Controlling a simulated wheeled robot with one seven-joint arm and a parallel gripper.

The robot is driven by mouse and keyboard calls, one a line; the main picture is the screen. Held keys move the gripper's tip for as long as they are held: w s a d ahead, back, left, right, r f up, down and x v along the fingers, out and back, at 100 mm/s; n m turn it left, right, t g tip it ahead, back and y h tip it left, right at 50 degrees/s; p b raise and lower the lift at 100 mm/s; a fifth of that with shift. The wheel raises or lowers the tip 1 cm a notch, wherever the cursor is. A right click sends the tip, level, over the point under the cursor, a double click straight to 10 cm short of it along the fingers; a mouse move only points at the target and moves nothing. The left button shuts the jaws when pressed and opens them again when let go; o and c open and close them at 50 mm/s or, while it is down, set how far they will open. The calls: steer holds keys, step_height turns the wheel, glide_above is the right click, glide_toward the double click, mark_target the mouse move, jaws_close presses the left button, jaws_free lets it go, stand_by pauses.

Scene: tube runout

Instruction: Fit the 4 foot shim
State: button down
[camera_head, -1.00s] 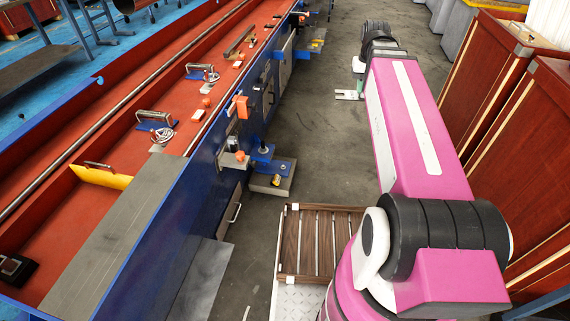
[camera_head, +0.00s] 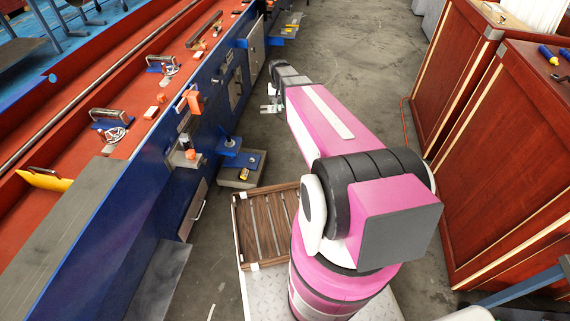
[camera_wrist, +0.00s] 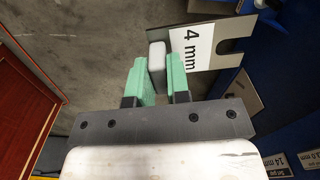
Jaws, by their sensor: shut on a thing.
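The shim is a flat metallic plate with a white "4 mm" label and notched ends (camera_wrist: 236,46). My gripper (camera_wrist: 156,78), with green fingers, is shut on the shim's light grey grip block (camera_wrist: 157,64). In the head view my gripper (camera_head: 273,107) is at the end of the pink arm, over the aisle beside the blue machine (camera_head: 130,180). The shim is small and pale there. A blue machine foot with an upright bolt (camera_head: 232,142) stands on a grey block (camera_head: 238,181), nearer than my gripper. The shim is clear of this foot. Any gap under the foot is not visible.
Another blue foot (camera_head: 286,33) is farther along the machine. Reddish wooden cabinets (camera_head: 510,180) line the right side. A slatted wooden tray (camera_head: 265,228) sits beside my arm's base. The grey floor aisle (camera_head: 350,70) is open between machine and cabinets. Labelled plates (camera_wrist: 280,166) show at the wrist view's right.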

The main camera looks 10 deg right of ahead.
step_height(320, 180, down, 43)
steer(key=d+m, duration=0.2)
steer(key=d, duration=0.1)
steer(key=shift+w, duration=0.3)
steer(key=shift+a, duration=0.2)
steer(key=shift+w+a, duration=0.35)
steer(key=shift+a, duration=0.5)
steer(key=shift+w+a, duration=0.3)
steer(key=shift+a, duration=0.55)
steer(key=shift+w+a, duration=0.35)
steer(key=shift+a, duration=0.5)
steer(key=shift+w+a, duration=0.1)
steer(key=shift+a, duration=0.1)
steer(key=w+a, duration=0.2)
steer(key=a, duration=0.4)
steer(key=shift+w, duration=0.3)
steer(key=c, duration=1)
jaws_free()
steer(key=shift+a, duration=0.1)
